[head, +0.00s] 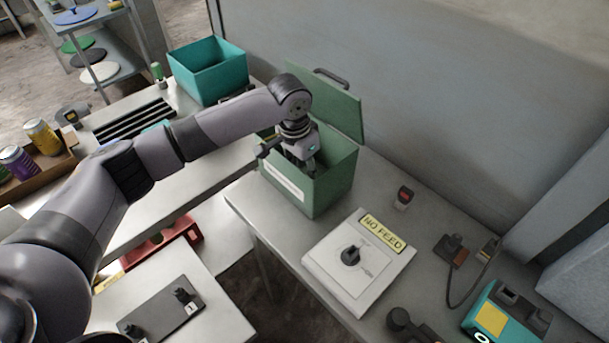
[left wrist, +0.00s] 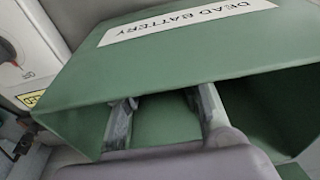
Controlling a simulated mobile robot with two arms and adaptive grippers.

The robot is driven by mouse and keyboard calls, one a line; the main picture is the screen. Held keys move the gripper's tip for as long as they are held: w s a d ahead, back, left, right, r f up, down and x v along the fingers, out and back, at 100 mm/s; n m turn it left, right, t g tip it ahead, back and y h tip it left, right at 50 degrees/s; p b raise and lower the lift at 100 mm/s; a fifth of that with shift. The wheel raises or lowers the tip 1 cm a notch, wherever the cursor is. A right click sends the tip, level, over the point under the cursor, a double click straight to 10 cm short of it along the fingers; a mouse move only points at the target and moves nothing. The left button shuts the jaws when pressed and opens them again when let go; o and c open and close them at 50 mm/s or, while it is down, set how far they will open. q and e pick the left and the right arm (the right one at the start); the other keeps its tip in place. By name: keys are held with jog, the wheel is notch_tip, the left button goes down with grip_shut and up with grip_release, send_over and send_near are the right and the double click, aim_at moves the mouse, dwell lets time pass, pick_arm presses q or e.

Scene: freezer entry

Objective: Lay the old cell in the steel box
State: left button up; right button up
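The steel box is green, with its lid (head: 335,103) raised at the back, and stands on the grey bench. Its front wall (head: 300,192) carries a white label, which reads DEAD BATTERY on the box wall in the left wrist view (left wrist: 220,55). My left gripper (head: 310,163) reaches down into the box's open top. In the left wrist view its two fingers (left wrist: 165,118) are well apart, with only green box surface showing between them. I cannot make out the old cell; part of the box interior is hidden by my gripper and the walls. My right gripper is not in view.
A small red-and-black item (head: 404,197) and a teal device (head: 507,313) are farther right. A teal bin (head: 208,75) stands behind left.

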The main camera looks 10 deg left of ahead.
pick_arm(q)
notch_tip(320, 180, up, 10)
jog(key=s+a+b, duration=0.1)
jog(key=shift+s, duration=0.15)
dwell(0.5)
